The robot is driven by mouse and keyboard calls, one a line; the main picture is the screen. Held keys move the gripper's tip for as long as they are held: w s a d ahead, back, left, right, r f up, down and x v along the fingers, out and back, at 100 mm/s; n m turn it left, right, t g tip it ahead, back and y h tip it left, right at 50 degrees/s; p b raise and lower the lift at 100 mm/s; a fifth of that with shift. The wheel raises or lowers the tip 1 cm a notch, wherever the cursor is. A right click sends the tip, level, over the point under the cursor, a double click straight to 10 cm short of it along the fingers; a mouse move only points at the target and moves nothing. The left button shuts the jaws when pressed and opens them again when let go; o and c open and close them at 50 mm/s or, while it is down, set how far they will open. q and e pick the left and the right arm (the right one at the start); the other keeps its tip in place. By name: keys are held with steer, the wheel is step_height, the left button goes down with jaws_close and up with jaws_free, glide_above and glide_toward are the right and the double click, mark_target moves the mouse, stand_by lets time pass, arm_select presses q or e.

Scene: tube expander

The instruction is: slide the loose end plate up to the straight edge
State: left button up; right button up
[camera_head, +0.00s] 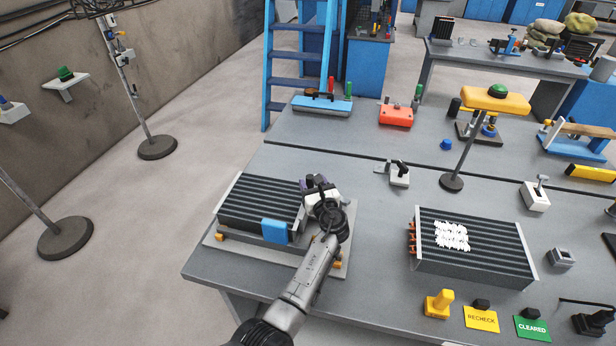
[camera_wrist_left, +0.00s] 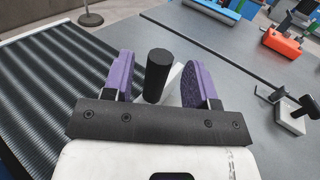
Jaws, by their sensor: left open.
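A dark finned coil block (camera_head: 262,201) lies on a pale base plate (camera_head: 215,241) at the table's left front. My left gripper (camera_head: 316,184) is over the coil's right end, its arm hiding part of that end. In the left wrist view its purple fingers (camera_wrist_left: 160,82) stand open on either side of a black cylindrical knob (camera_wrist_left: 158,74), with a visible gap to the right finger. A pale plate (camera_wrist_left: 174,80) shows behind the knob; it may be the loose end plate. I cannot clearly pick out the straight edge. My right gripper is not in view.
A blue block (camera_head: 275,231) sits at the coil's front. A second finned coil (camera_head: 472,258) with white marks stands to the right. A small grey clamp (camera_head: 399,175) and a yellow-topped stand (camera_head: 452,181) are behind. The tabletop between the coils is mostly clear.

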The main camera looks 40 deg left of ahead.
mark_target(308, 175)
arm_select(q)
steer(key=shift+b+x, duration=0.3)
steer(key=shift+x, duration=1.85)
jaws_close()
